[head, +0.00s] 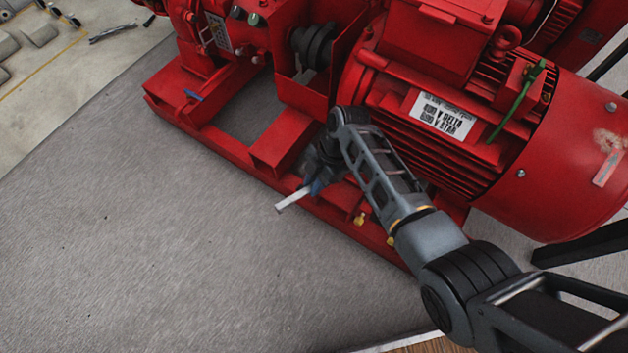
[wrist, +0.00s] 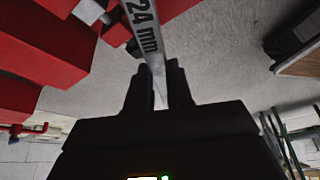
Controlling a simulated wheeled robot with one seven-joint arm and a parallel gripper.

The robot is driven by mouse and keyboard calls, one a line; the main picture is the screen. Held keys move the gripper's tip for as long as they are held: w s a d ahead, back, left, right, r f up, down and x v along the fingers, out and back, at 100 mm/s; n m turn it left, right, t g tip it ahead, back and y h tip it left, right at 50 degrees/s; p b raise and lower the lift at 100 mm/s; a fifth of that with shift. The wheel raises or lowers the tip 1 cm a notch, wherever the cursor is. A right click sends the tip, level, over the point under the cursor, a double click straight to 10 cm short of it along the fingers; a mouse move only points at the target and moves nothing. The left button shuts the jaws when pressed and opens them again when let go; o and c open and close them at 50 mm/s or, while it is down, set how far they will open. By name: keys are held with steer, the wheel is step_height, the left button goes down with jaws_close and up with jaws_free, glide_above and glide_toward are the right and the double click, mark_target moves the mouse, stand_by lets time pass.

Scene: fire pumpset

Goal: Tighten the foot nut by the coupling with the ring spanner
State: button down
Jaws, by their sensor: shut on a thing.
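My gripper (head: 316,178) is low beside the red base frame (head: 350,222), in front of the motor. In the wrist view, my gripper's two dark fingers (wrist: 160,88) are shut on the ring spanner (wrist: 143,32), a grey bar marked "24 mm" that runs up out of the picture. In the head view, a pale end of the spanner (head: 293,200) sticks out to the lower left, over the frame's edge. The coupling (head: 318,48) sits left of the motor. My arm and gripper cover the area near the motor's foot. I cannot make out the foot nut or the spanner's ring.
The red motor (head: 440,110) with a white label stands right behind my arm. Red pump parts (head: 215,40) stand at the upper left. The grey floor (head: 150,250) at the front left is clear.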

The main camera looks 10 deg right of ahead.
steer(key=shift+r+p, duration=2.1)
steer(key=shift+r, duration=0.35)
